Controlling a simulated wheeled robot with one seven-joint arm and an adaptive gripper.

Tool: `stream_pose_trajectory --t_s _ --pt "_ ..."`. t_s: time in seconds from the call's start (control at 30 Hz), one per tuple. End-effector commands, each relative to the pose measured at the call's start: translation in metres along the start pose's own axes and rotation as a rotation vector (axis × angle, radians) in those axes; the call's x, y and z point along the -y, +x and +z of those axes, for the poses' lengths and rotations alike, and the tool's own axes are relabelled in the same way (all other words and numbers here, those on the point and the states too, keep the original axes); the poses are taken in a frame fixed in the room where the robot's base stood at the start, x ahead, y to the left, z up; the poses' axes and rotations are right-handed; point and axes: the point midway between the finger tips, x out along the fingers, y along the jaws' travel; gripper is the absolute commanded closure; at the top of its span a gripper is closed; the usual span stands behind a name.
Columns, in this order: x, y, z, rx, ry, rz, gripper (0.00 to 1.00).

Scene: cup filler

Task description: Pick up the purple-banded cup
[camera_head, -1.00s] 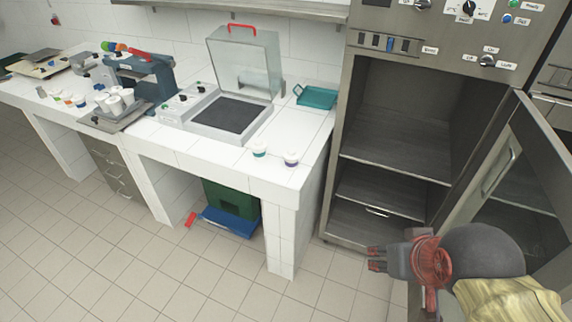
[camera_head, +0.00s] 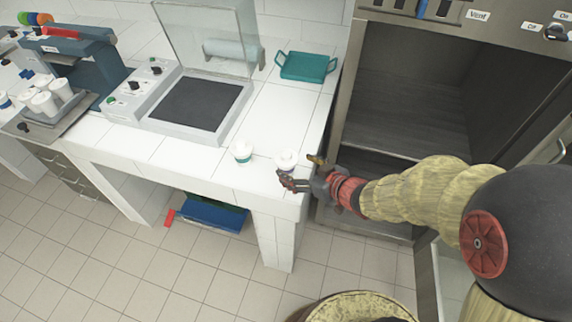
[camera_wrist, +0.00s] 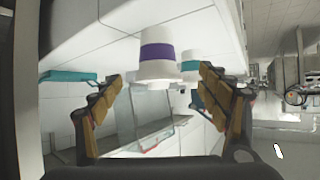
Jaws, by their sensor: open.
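The purple-banded cup (camera_wrist: 158,55) is white with a purple band and stands on the white tiled counter. In the wrist view it sits between and a little beyond my open finger pads, near the top of the picture. In the head view the cup (camera_head: 287,158) is at the counter's front right corner, its lower part hidden by my gripper. My gripper (camera_head: 292,180) is open and empty beside the cup, at the counter's edge. Its fingers (camera_wrist: 155,100) show on both sides in the wrist view. Whether they touch the cup cannot be told.
A teal-banded cup (camera_head: 242,152) stands just left of the purple one. A machine with a raised clear lid (camera_head: 205,35) is behind it, and a teal tray (camera_head: 306,66) lies at the back right. An open steel cabinet (camera_head: 405,100) stands to the right.

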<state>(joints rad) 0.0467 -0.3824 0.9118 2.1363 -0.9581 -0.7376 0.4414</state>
Motion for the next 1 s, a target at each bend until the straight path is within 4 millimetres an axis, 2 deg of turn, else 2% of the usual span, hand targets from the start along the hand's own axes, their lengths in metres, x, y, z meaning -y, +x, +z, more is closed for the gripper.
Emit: stream_pose_trajectory --t_s 0.47,0.6,0.9,1.0 --pt "-0.003 0.056 0.014 -0.002 -0.001 -0.004 0.24" --pt "-0.004 0.071 0.012 -0.001 -0.002 -0.003 0.24" --pt "-0.004 0.075 0.01 -0.002 -0.001 -0.002 0.24" --pt "-0.004 0.075 0.01 -0.002 -0.001 -0.002 0.29"
